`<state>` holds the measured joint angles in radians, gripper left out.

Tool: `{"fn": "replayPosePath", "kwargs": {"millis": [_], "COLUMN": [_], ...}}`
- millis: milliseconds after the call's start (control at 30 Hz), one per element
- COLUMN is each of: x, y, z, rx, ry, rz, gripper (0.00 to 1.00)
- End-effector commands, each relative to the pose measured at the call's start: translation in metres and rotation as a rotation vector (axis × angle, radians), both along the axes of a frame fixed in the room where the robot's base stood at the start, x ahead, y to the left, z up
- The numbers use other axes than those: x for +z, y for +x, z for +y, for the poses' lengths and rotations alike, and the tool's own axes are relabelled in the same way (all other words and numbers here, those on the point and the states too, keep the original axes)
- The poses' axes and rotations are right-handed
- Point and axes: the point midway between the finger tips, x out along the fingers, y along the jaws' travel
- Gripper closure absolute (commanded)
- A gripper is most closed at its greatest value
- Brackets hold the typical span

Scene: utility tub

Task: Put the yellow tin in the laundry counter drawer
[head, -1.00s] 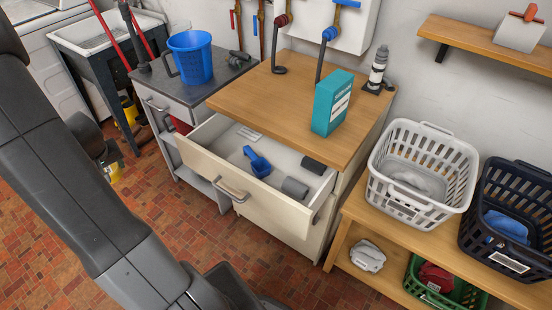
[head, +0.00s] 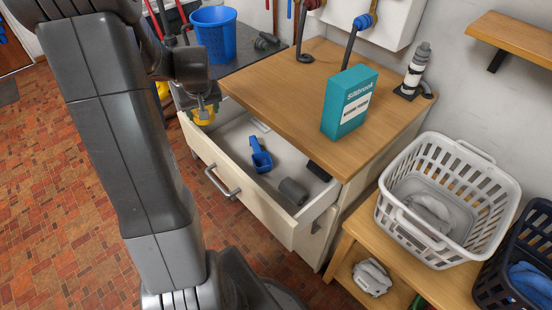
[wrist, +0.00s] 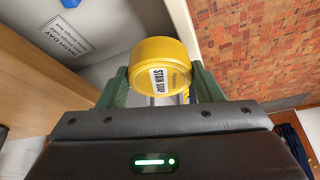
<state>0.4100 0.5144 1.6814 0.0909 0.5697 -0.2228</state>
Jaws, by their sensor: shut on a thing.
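The yellow tin (wrist: 160,75), with a white "STAIN SOAP" label, is held between the green fingers of my gripper (wrist: 162,92) in the wrist view. In the head view the tin (head: 203,117) shows below my gripper (head: 207,103), over the left end of the open laundry counter drawer (head: 240,195). The tin looks to be above the drawer's front edge or just inside it; its exact height is unclear. The drawer holds a blue scoop (head: 260,156), a grey cylinder (head: 293,191), a dark block (head: 319,171) and a white card (wrist: 68,32).
The wooden countertop (head: 300,100) overhangs the drawer's back and carries a teal box (head: 348,102) and a striped bottle (head: 415,70). A blue bucket (head: 214,35) stands on the dark counter at left. A white basket (head: 445,200) is at right. The drawer's middle has free floor.

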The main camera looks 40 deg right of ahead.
Motion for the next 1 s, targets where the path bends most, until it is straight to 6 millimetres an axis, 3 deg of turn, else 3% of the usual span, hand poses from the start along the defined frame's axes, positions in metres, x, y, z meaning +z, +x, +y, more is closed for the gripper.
{"fn": "replayPosePath", "kwargs": {"millis": [100, 233, 367, 467, 800, 1000], "x": [0.0, 0.002, -0.001, -0.017, -0.106, -0.132], "y": [-0.019, -0.033, -0.038, -0.04, -0.039, -0.039], "z": [-0.035, -0.055, -0.063, -0.063, -0.063, -0.063], "rx": [-0.036, -0.053, -0.059, -0.059, -0.059, -0.059], "ry": [0.002, 0.004, 0.006, 0.009, 0.009, 0.006], "rz": [-0.007, -0.013, -0.013, -0.01, -0.01, -0.013], "gripper": [0.65, 0.65, 0.65, 0.65, 0.65, 0.65]}}
